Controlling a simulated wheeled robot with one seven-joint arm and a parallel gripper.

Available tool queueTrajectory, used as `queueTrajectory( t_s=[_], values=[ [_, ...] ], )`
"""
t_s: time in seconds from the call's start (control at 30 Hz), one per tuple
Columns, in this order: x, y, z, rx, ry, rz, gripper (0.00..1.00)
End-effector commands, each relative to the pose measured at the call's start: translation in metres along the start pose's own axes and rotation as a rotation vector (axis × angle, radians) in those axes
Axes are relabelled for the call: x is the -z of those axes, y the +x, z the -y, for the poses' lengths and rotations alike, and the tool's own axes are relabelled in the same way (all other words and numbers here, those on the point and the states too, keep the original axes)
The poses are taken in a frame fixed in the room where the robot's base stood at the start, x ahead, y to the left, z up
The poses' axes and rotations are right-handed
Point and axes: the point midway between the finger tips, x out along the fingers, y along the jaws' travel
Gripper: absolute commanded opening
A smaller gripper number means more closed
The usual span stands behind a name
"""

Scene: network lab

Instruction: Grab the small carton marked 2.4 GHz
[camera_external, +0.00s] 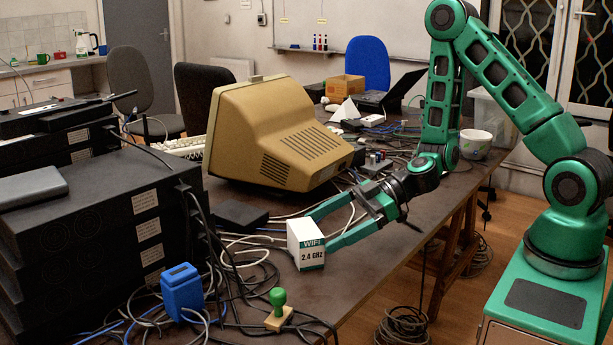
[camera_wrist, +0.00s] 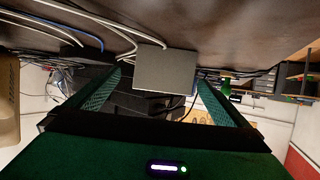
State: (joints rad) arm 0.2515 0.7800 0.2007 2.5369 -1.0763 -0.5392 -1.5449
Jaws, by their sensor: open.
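The small white carton (camera_external: 306,246) stands on the table near its front edge. In the wrist view the carton (camera_wrist: 166,69) is a plain grey face between and beyond the fingertips (camera_wrist: 160,75), with gaps on both sides. Contact is not visible.
A blue device (camera_external: 181,292) and a green-knobbed stamp (camera_external: 278,311) sit close to the carton at the front. Cables lie around it. A stack of black network boxes (camera_external: 95,225) stands at left, and a beige monitor (camera_external: 272,135) behind.

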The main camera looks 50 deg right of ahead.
Motion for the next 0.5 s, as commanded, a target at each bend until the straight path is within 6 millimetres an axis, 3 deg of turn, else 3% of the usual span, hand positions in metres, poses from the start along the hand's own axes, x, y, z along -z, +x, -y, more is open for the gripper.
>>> queueTrajectory(
  t_s=[0.2,0.5],
  values=[
    [0.001,0.033,0.002,0.006,-0.003,0.000,1.00],
    [0.001,0.054,0.003,0.004,-0.002,0.001,1.00]
  ],
)
